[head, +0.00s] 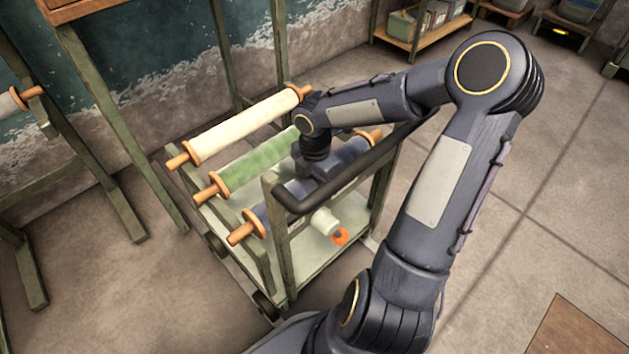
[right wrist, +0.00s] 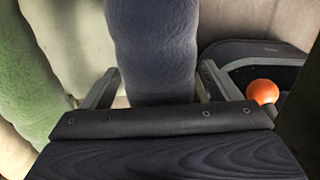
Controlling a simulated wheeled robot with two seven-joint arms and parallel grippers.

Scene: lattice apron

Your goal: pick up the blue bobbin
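The blue bobbin (head: 352,149) lies across a green cart, with orange wooden ends. It is nearest the cart's dark handle bar, beside the green bobbin (head: 255,165). My right gripper (head: 318,168) is over its middle, pointing down, and hides part of it. In the right wrist view the blue bobbin (right wrist: 152,45) runs between the two fingers of the right gripper (right wrist: 158,90). A gap shows between each finger and the bobbin, so the gripper is open around it. My left gripper is in neither view.
A cream bobbin (head: 245,127) lies beyond the green one. The dark handle bar (head: 375,155) passes close to my right gripper. A white spool (head: 324,221) and an orange item (head: 340,237) are on the lower shelf. The floor to the right is mostly clear.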

